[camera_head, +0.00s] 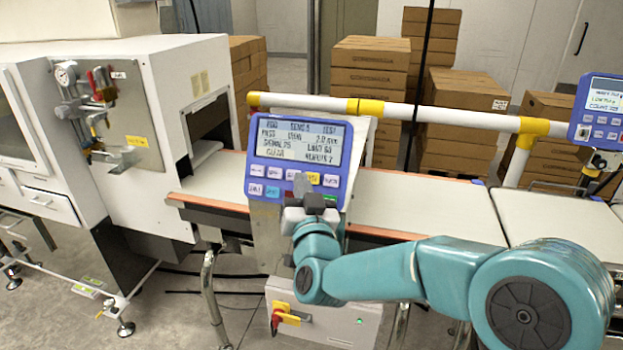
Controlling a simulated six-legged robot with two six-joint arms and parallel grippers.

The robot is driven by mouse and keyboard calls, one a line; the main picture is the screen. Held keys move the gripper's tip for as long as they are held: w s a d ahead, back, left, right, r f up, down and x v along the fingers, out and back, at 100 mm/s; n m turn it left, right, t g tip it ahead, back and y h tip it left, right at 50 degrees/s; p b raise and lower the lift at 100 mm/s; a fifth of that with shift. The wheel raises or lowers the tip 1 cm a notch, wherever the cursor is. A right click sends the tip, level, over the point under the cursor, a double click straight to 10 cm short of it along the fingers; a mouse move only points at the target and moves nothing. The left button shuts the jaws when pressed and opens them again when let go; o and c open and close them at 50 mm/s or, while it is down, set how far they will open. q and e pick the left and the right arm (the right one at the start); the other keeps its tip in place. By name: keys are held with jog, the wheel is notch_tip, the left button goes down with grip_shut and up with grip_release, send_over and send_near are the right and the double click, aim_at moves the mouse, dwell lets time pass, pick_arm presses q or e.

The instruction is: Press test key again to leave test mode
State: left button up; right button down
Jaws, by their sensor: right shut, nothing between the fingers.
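A blue control panel (252,172) stands tilted in front of the belt at the middle of the view. Its lit screen (298,141) carries small text, with what looks like "TEST" at its top right. I cannot tell whether the tips touch a key or which one. My left gripper is not in view.
A white machine (160,75) with a tunnel opening stands at the left. A white rail (400,112) with yellow joints runs behind the panel. The belt (430,212) continues right, under my arm. A second blue panel (600,112) is at the right edge. Cartons (370,70) stand behind.

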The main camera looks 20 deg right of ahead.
aim_at(312, 178)
jog(key=w+d+f+b, duration=0.1)
jog(key=w+d+f, duration=0.2)
jog(key=w, duration=0.1)
jog(key=shift+w+d, duration=0.15)
jog(key=shift+w, duration=0.25)
jog(key=shift+b, duration=0.35)
dwell(1.5)
jog(key=shift+w+d+f+b, duration=0.2)
jog(key=shift+w+b, duration=0.15)
jog(key=shift+b, duration=0.05)
